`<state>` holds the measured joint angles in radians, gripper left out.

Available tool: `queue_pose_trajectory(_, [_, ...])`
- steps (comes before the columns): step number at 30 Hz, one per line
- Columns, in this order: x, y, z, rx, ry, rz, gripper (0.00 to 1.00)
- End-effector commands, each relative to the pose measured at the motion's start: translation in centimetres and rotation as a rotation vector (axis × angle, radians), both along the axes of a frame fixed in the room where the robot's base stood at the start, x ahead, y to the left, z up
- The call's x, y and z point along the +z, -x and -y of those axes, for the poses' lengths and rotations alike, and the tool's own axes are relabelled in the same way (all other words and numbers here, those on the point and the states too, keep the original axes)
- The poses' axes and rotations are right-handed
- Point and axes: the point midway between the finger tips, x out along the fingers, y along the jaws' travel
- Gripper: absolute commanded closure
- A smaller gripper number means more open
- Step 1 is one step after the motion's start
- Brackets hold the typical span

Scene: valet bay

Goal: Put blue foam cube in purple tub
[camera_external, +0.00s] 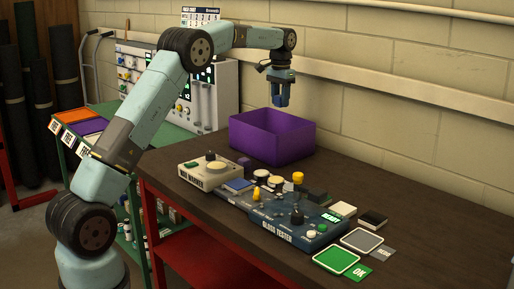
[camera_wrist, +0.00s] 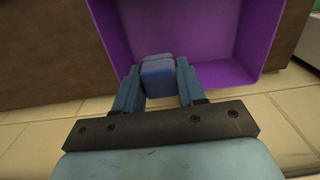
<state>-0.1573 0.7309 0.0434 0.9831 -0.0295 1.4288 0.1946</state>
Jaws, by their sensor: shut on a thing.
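The blue foam cube (camera_wrist: 158,80) is held between the two fingers of my gripper (camera_wrist: 158,88) in the wrist view. In the external view my gripper (camera_external: 282,98) points down above the purple tub (camera_external: 262,140), over its back right part. The cube is hard to tell from the blue fingers there. The tub is open at the top and stands on the dark bench near the wall. Its purple inside also shows behind the cube in the wrist view (camera_wrist: 205,30). The tub's floor is hidden in the external view.
A blue tester box (camera_external: 285,222) with knobs and a beige warmer box (camera_external: 210,172) stand on the bench in front of the tub. Green (camera_external: 336,260) and grey (camera_external: 362,240) pads lie at the front right. The bench's right side (camera_external: 420,185) is clear. The wall is close behind.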

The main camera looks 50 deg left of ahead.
Motion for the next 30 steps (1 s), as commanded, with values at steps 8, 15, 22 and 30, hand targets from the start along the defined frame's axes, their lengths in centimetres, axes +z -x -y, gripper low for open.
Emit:
queue_pose_trajectory(8, [-2.6, -0.5, 0.2, 0.000, 0.001, -0.002, 0.89])
queue_pose_trajectory(15, [-5.8, -0.4, 0.2, 0.000, 0.001, -0.003, 0.89])
queue_pose_trajectory(22, [-8.0, -0.5, 0.1, 0.000, 0.000, 0.000, 0.89])
queue_pose_trajectory(30, [-11.8, -0.5, 0.1, 0.000, 0.000, -0.001, 0.89])
